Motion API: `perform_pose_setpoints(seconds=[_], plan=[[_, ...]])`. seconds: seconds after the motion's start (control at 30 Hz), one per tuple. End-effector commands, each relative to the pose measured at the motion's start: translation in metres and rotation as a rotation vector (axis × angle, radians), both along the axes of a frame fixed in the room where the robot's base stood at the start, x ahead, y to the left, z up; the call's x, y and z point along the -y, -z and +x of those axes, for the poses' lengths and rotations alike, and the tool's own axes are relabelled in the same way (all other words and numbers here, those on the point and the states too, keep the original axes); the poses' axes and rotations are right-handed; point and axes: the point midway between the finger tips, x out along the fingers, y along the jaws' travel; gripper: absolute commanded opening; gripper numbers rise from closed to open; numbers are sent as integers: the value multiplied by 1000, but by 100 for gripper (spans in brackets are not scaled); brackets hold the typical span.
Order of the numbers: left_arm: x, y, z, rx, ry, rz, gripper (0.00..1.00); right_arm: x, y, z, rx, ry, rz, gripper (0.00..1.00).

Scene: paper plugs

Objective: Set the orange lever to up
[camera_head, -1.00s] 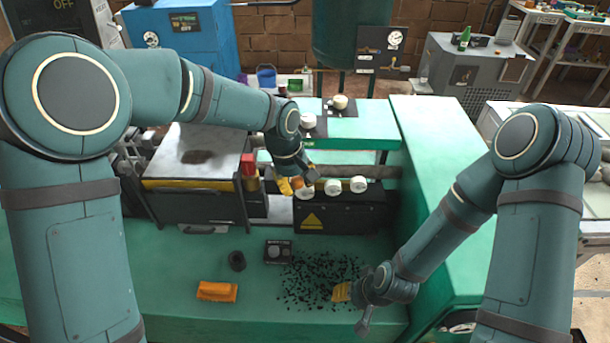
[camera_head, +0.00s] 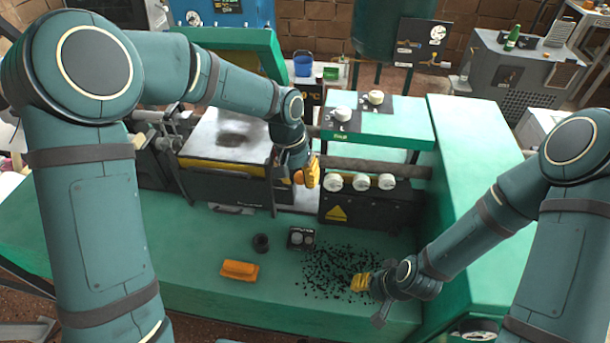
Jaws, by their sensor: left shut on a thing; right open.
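The orange lever (camera_head: 298,177) shows only as a small patch between the machine's dark front box and my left gripper; most of it is hidden, so its angle cannot be told. My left gripper (camera_head: 311,173) has yellow fingers and points down at the lever, left of the white knobs. It is shut on what appears to be the lever. My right gripper (camera_head: 361,282) is open and empty, low over the green surface beside the black bits.
Three white knobs (camera_head: 360,182) sit on a dark box (camera_head: 365,208) right of the lever. Black bits (camera_head: 345,265) lie scattered on the green bench (camera_head: 190,260).

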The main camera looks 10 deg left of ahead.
Motion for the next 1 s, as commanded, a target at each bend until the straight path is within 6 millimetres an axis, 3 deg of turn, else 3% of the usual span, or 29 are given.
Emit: perform_pose_setpoints(seconds=[0.47,0.5,0.6,1.0], plan=[[-3,2,-2,-8,17,4,0,0,0,0,0,0,0,47],[-3,2,-2,-9,16,4,36,0,0,0,0,0,0,47],[-3,2,-2,-8,16,4,65,0,0,0,0,1,0,47],[-3,-6,0,-1,15,1,65,0,0,0,0,0,0,47]])
